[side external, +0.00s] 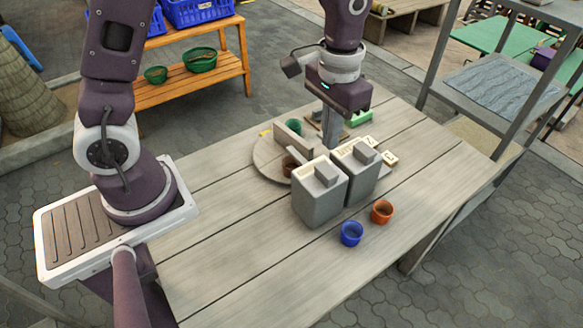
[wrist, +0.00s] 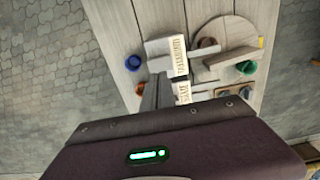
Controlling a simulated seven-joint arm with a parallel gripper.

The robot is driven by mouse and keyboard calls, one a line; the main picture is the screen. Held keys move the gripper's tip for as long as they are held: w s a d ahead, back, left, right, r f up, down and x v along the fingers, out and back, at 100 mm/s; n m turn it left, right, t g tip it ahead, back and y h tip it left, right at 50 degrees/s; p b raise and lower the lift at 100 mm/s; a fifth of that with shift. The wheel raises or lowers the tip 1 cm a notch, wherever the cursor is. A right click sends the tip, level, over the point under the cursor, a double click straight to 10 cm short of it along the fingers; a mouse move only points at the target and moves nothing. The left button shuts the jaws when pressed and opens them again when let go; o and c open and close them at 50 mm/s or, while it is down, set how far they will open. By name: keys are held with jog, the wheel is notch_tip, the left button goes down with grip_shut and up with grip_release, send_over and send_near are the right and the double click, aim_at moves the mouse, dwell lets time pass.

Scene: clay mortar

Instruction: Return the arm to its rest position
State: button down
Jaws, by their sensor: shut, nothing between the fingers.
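My gripper (side external: 329,128) points down over the far side of the wooden table (side external: 230,250), behind two grey box-shaped containers. Its fingers are together and hold nothing; they also show in the wrist view (wrist: 160,90). The near grey container (side external: 318,205) and the other grey container (side external: 366,185) stand side by side, each with a raised block on top. Cream lettered labels (wrist: 181,55) show beside them in the wrist view. The fingertips are partly hidden in the side view, and I cannot tell their exact height above the table.
A blue cup (side external: 351,233) and an orange cup (side external: 381,211) stand in front of the containers. A round board (side external: 264,165) holds a green cup (side external: 294,127) and an upright slab (side external: 292,139). The table's left part is clear. A metal shelf rack (side external: 470,85) stands right.

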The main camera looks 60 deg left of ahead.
jog(key=s+a+r+t, duration=0.3)
jog(key=s+r, duration=0.6)
jog(key=r, duration=0.3)
jog(key=s+a+r+t, duration=0.1)
jog(key=s+a+t, duration=0.1)
jog(key=s, duration=0.8)
jog(key=shift+r+t, duration=0.25)
jog(key=shift+t, duration=0.05)
